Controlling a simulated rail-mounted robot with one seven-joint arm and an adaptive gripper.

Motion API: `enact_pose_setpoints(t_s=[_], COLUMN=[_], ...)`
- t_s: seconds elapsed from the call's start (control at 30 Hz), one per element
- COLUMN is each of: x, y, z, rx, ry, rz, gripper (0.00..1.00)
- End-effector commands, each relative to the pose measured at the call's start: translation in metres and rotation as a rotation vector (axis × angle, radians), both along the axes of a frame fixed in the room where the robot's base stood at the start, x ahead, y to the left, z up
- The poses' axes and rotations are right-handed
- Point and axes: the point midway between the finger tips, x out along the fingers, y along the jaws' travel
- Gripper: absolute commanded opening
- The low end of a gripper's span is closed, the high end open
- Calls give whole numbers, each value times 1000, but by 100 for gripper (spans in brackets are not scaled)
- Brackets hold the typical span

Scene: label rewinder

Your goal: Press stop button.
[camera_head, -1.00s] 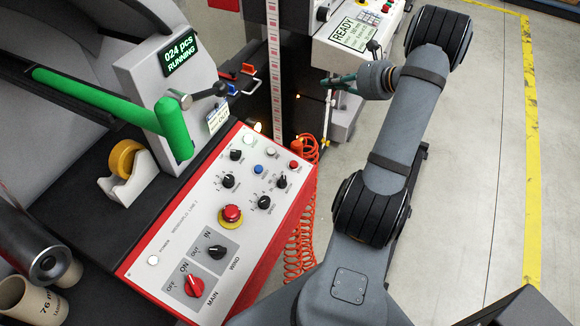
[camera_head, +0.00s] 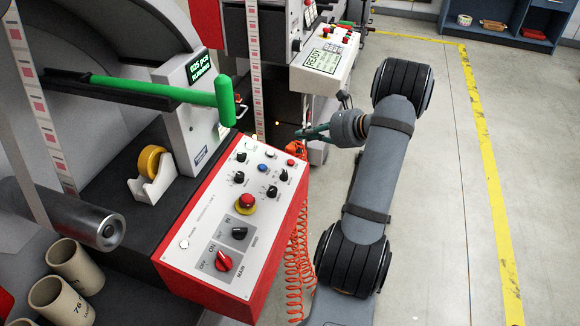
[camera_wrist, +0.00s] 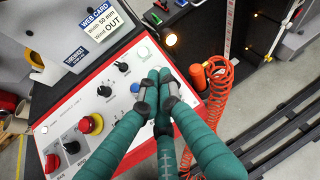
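The white control panel (camera_head: 214,222) with red sides stands centre left. A small red button (camera_head: 291,162) sits at its far right corner, beside a grey button and a blue button (camera_head: 262,168). A larger red mushroom button (camera_head: 247,201) on a yellow ring is mid-panel; it also shows in the wrist view (camera_wrist: 91,124). Button labels are too small to read. My gripper (camera_head: 301,133) is just beyond the panel's far right corner, apart from the small red button. In the wrist view its fingertips (camera_wrist: 157,85) are together, empty, and hide part of the panel, including the small red button.
An orange coiled hose (camera_head: 297,255) hangs along the panel's right side. A green-handled lever (camera_head: 224,102) stands above the panel's far left. A second machine with a READY screen (camera_head: 325,58) is behind. Floor to the right is clear.

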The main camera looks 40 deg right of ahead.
Motion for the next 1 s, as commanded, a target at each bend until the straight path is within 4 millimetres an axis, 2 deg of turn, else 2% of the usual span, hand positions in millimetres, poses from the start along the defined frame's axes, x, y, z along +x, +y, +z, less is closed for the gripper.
enact_pose_setpoints(t_s=[0.27,0.43,1.0], x=[0,2,18], y=[0,2,12], z=[-2,-13,-81], rx=[0,0,0], ry=[0,0,0], rz=[0,1,1], gripper=[0,0,0])
